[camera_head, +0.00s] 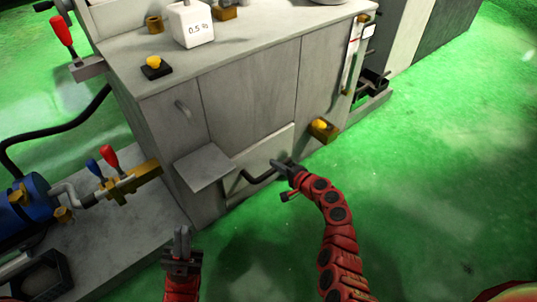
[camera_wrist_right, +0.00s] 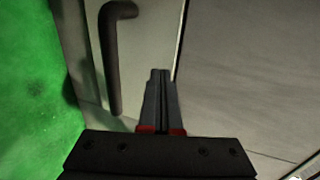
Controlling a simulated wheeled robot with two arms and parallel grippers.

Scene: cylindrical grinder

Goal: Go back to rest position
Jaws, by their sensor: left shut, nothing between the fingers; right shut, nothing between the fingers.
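My left gripper (camera_head: 182,243) is shut and empty, low in the head view, in front of the grey machine cabinet (camera_head: 245,90) and apart from it. My right gripper (camera_head: 279,167) is at the end of the red arm reaching up from the bottom. It is close to the dark bar handle (camera_head: 258,177) on the cabinet's lower front. In the right wrist view its fingers (camera_wrist_right: 160,75) are together with nothing between them, and a dark bar handle (camera_wrist_right: 115,55) stands to their left. I cannot tell whether the gripper touches the handle.
A grey plate (camera_head: 204,167) juts out from the cabinet front. A yellow button box (camera_head: 322,129) sits on the cabinet's right side. At left are a blue cylinder (camera_head: 30,205) and a brass valve (camera_head: 130,182) with red and blue levers. Green floor (camera_head: 440,180) is open at right.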

